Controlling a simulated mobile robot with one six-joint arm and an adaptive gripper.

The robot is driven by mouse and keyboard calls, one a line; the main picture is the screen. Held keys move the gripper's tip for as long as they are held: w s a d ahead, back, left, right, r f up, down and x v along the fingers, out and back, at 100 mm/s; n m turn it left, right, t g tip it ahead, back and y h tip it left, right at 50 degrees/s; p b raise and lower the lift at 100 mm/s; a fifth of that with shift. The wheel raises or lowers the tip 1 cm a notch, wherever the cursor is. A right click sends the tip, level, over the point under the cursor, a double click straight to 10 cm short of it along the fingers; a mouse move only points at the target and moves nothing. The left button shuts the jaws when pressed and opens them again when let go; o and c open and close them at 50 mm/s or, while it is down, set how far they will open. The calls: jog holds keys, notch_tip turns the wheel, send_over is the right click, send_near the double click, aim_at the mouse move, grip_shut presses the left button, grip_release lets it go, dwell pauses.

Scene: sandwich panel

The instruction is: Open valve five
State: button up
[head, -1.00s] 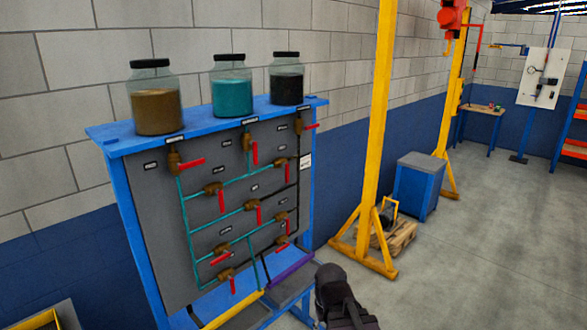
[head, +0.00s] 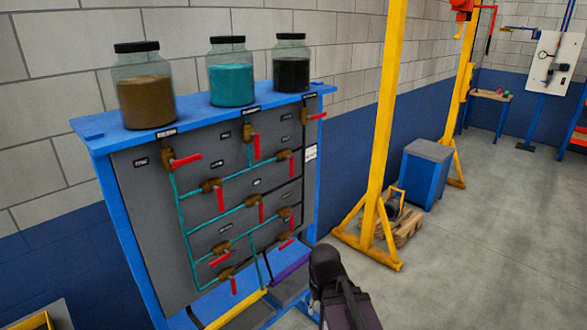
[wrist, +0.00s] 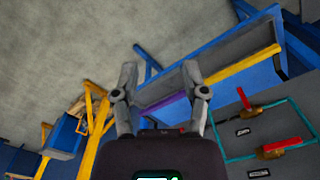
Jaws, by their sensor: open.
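The grey panel (head: 150,215) in a blue frame carries several brass valves with red handles on teal and dark pipes. Their small labels are too small to read, so I cannot tell which is valve five. In the head view the upper left handle (head: 187,160) lies nearly level, the middle handle (head: 261,212) hangs down and the lower left handle (head: 220,260) is slanted. In the wrist view two red handles (wrist: 283,145) show at the right. My gripper (wrist: 159,72) is open and empty, apart from the valves. Its fingertips are not clear in the head view.
Three lidded jars, brown (head: 146,100), teal (head: 231,85) and black (head: 291,73), stand on the panel's blue top. A yellow post (head: 382,130) and a blue cabinet (head: 422,180) stand to the right. Grey floor (head: 480,260) is open at the right.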

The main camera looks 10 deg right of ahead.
jog(key=w+a+r+m+t+y, duration=0.1)
jog(key=w+a+m+y, duration=0.15)
jog(key=w, duration=0.25)
jog(key=w+a+r+m+t+y, duration=0.1)
jog(key=w+m+t+y, duration=0.1)
jog(key=w+m, duration=0.3)
jog(key=m+t+y+p, duration=0.1)
jog(key=m+t+y, duration=0.5)
jog(key=m+t, duration=1.05)
send_near(293, 168)
jog(key=s+d+r+m+g, duration=0.2)
jog(key=d+r+m+g, duration=0.1)
jog(key=m+g, duration=0.2)
jog(key=shift+s+d+r, duration=0.15)
jog(key=shift+s+r, duration=0.05)
jog(key=shift+s, duration=0.05)
jog(key=x, duration=1.4)
jog(key=shift+r, duration=0.1)
